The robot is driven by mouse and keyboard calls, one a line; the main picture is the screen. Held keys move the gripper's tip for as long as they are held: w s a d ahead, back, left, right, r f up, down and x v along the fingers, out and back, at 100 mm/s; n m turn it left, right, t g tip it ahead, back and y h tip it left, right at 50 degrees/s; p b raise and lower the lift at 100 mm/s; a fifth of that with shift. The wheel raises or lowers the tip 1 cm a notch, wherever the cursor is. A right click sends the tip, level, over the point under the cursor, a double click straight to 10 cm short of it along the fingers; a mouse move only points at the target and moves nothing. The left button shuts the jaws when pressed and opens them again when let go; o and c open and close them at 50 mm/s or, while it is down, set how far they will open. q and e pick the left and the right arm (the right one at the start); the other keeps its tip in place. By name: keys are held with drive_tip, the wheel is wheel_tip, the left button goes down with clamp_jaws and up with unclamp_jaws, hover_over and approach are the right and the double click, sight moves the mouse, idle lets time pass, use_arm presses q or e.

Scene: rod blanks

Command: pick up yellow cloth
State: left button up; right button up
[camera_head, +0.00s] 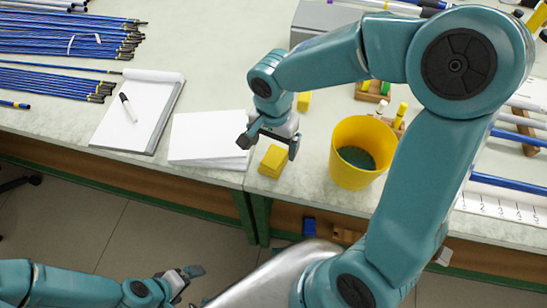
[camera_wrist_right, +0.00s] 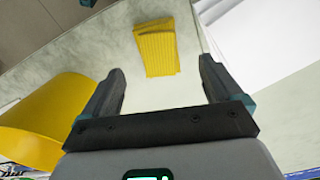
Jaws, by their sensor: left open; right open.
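The yellow cloth (camera_head: 273,160) lies folded on the table near its front edge, left of the yellow bucket. In the right wrist view the cloth (camera_wrist_right: 158,48) shows ahead of the fingertips, with a ribbed surface. My right gripper (camera_head: 268,147) is open and empty just above and behind the cloth; its fingers also show in the right wrist view (camera_wrist_right: 163,82), apart, with the cloth beyond them. My left gripper (camera_head: 190,278) is open and empty, low at the bottom left, in front of the table and away from the cloth.
A yellow bucket (camera_head: 345,175) with dark contents stands right of the cloth. A stack of white paper (camera_head: 208,138) lies to its left, and a notepad (camera_head: 132,125) with a marker further left. Blue rods (camera_head: 60,38) lie at the back left. The table's front edge is close to the cloth.

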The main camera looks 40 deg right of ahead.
sight(275, 157)
wheel_tip(275, 157, down, 5)
drive_tip(key=shift+s+d+f, duration=0.1)
drive_tip(key=shift+s+f, duration=0.05)
drive_tip(key=shift+f, duration=0.35)
drive_tip(key=shift+r, duration=0.1)
drive_tip(key=shift+c, duration=0.8)
drive_tip(key=c, duration=1)
